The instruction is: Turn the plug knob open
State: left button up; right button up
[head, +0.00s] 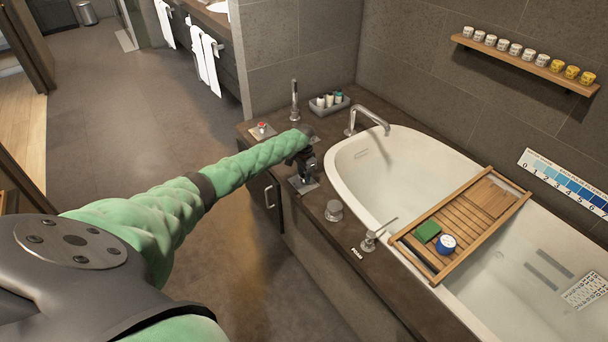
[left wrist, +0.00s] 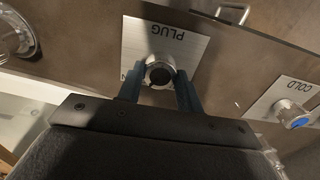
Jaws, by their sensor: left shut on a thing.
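The plug knob (left wrist: 158,72) is a round metal knob with a dark centre, on a silver plate (left wrist: 184,50) marked PLUG, which reads upside down in the left wrist view. My left gripper (left wrist: 158,86) is shut on the knob, one dark finger on each side. In the head view my left gripper (head: 305,170) points down at the plug plate (head: 303,186) on the tub's dark ledge, and it hides the knob there. Lettering beside the knob is mostly covered by a finger. My right gripper is in neither view.
A cold tap (left wrist: 291,115) with a blue tip and another metal knob (left wrist: 14,38) flank the plug plate. In the head view the bathtub (head: 345,181) lies right, with a curved spout (head: 367,114), a wooden caddy (head: 462,220) and a small tray of bottles (head: 329,107).

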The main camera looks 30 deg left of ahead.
pick_arm(q)
jog(key=shift+m, duration=0.5)
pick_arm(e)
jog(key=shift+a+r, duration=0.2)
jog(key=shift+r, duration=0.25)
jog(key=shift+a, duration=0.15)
pick_arm(q)
jog(key=o, duration=1)
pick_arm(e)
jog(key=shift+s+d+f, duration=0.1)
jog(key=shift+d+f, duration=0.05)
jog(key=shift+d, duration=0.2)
pick_arm(q)
jog(key=shift+r, duration=0.1)
